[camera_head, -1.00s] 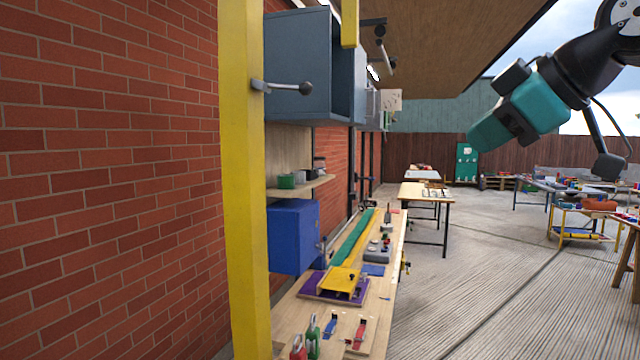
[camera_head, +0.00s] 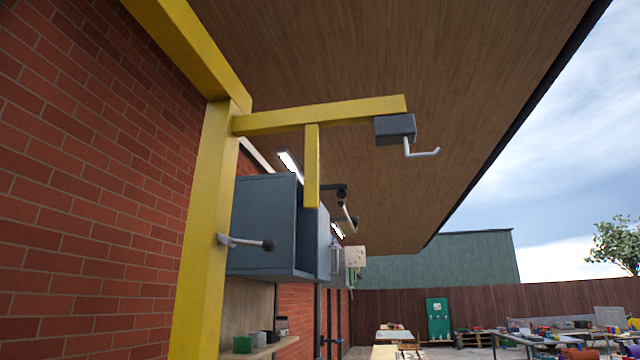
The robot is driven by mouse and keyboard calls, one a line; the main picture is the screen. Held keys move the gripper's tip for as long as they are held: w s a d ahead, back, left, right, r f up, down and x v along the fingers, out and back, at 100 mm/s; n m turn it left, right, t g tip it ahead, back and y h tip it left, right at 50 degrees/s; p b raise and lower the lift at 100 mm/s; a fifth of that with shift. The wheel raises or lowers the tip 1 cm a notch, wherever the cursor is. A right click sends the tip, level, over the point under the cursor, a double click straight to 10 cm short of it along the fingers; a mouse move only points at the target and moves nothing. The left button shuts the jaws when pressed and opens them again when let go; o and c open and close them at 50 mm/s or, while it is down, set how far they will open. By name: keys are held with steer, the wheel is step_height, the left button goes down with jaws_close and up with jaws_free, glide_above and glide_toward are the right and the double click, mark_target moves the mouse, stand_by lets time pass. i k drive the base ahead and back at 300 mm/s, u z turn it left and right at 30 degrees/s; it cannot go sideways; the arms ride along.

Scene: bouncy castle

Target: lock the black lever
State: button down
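A lever (camera_head: 247,243) with a grey metal arm and a dark ball knob is mounted on the yellow upright post (camera_head: 205,220) in the left half of the view. It sticks out roughly level to the right, in front of a grey-blue cabinet (camera_head: 262,222). A second dark handle piece (camera_head: 340,196) hangs further back, beyond the cabinet; its exact form is small and hard to tell. I cannot tell for sure which of them is the black lever. My gripper is not in view.
A yellow beam (camera_head: 320,115) reaches right from the post and carries a dark box with a metal crank (camera_head: 422,152). A short yellow bar (camera_head: 312,168) hangs from it. A brick wall (camera_head: 80,200) closes the left side. Open space lies to the right.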

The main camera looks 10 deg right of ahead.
mark_target(269, 245)
steer(key=z, duration=0.95)
steer(key=i, duration=3.55)
steer(key=u, duration=3.35)
